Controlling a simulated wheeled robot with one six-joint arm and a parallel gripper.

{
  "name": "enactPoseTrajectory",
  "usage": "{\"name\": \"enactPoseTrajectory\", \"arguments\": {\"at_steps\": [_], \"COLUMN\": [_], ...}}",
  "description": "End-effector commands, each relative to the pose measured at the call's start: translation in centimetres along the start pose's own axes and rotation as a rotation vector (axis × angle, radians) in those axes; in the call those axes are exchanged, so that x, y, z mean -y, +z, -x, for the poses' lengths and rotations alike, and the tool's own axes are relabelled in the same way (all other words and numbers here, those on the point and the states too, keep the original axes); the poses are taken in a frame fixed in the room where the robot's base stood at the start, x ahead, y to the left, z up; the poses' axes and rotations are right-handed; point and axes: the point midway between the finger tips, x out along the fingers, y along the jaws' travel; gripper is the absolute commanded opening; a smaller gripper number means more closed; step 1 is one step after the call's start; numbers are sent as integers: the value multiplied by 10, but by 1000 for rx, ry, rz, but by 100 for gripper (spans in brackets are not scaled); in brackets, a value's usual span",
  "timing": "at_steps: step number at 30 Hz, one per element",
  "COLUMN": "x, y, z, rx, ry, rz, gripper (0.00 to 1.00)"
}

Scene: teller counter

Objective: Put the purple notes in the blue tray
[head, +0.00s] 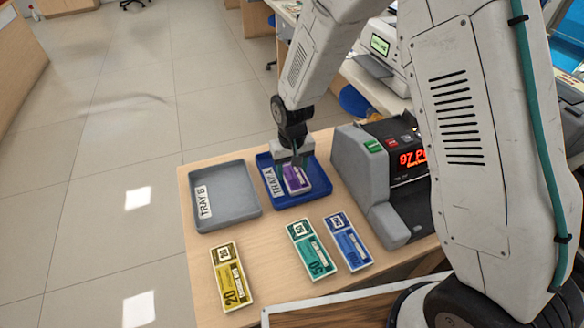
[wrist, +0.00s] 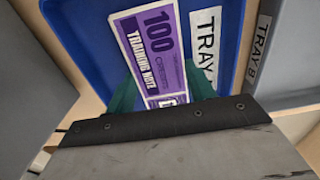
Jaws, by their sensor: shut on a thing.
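The purple notes (head: 297,179) are a bundle marked 100, held at the blue tray. They also show in the wrist view (wrist: 152,45), reaching out from between the green fingertips. My gripper (head: 292,161) is over the blue tray and shut on the purple notes. The blue tray (head: 318,192), labelled TRAY A, lies on the counter; its floor and wall fill much of the wrist view (wrist: 80,30). I cannot tell whether the notes touch the tray floor.
The grey tray B (head: 232,205) lies left of the blue tray. A grey counting machine (head: 362,175) with a red display stands close on the right. Yellow (head: 230,277), green (head: 311,249) and blue (head: 348,242) notes lie in front on the wooden counter (head: 275,270).

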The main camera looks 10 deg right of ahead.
Motion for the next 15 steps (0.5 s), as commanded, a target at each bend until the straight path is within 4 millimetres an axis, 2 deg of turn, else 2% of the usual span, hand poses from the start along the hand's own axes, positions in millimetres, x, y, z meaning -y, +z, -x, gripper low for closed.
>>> {"name": "enactPoseTrajectory", "arguments": {"at_steps": [7,8,9,10,15], "x": [0,0,0,0,0], "y": [0,0,0,0,0], "z": [-3,-3,-3,-3,-3], "rx": [0,0,0,0,0], "ry": [0,0,0,0,0], "rz": [0,0,0,0,0], "gripper": [26,59,71,76,76]}}
